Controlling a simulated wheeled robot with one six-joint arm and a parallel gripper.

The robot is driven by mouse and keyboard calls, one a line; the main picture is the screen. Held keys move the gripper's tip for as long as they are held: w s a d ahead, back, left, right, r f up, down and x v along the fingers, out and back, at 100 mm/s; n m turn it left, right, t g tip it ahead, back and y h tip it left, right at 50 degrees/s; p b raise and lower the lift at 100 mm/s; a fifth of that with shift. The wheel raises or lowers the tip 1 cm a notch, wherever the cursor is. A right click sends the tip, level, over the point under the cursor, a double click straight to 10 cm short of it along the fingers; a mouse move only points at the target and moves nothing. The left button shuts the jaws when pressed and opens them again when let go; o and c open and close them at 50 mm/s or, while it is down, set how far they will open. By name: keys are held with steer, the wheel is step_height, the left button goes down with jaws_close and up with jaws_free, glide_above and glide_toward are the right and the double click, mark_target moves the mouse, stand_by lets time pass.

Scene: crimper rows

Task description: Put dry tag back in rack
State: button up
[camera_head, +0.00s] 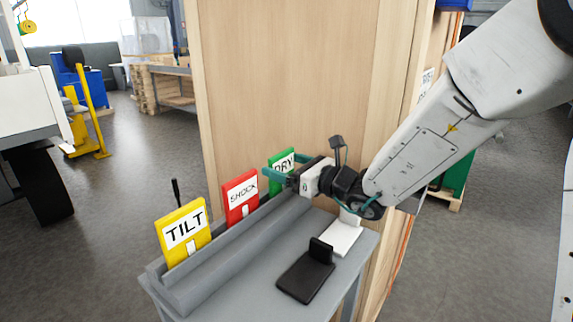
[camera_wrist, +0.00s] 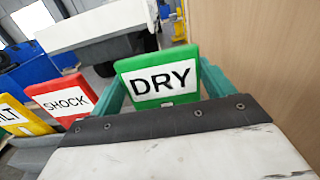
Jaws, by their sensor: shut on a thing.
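The green DRY tag (camera_head: 281,161) stands upright at the far end of the grey rack (camera_head: 232,254). My gripper (camera_head: 285,170) is shut on the DRY tag, with a teal finger on each side of it. In the wrist view the DRY tag (camera_wrist: 160,78) sits between the fingers, its lettering upright and slightly tilted. Its lower edge is hidden by the gripper body, so I cannot tell whether it touches the rack. The red SHOCK tag (camera_head: 240,194) and the yellow TILT tag (camera_head: 183,230) stand in the rack to its left.
The rack lies along the left side of a grey table (camera_head: 262,296). A black stand (camera_head: 305,277) and a white stand (camera_head: 341,239) are on the table's right part. A tall wooden panel (camera_head: 290,80) rises close behind the table and my gripper.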

steer(key=shift+f, duration=0.15)
steer(key=o, duration=1.1)
steer(key=v, duration=0.8)
steer(key=s+f+n+g+h, duration=0.35)
steer(key=s+n+g, duration=0.95)
steer(key=s+n, duration=0.55)
steer(key=s+d+r+n+t+h, duration=0.1)
steer(key=s+d+n+h, duration=0.1)
steer(key=d, duration=0.4)
steer(key=s+d+r+n+t+h, duration=0.1)
steer(key=s+d+n+h, duration=0.1)
steer(key=s+d+h, duration=0.3)
steer(key=s+d+r+n+t+h, duration=0.1)
steer(key=s+d+n+h, duration=0.2)
steer(key=d, duration=0.5)
steer(key=shift+s+r+h, duration=0.2)
steer(key=shift+s+h, duration=0.15)
steer(key=shift+s, duration=0.45)
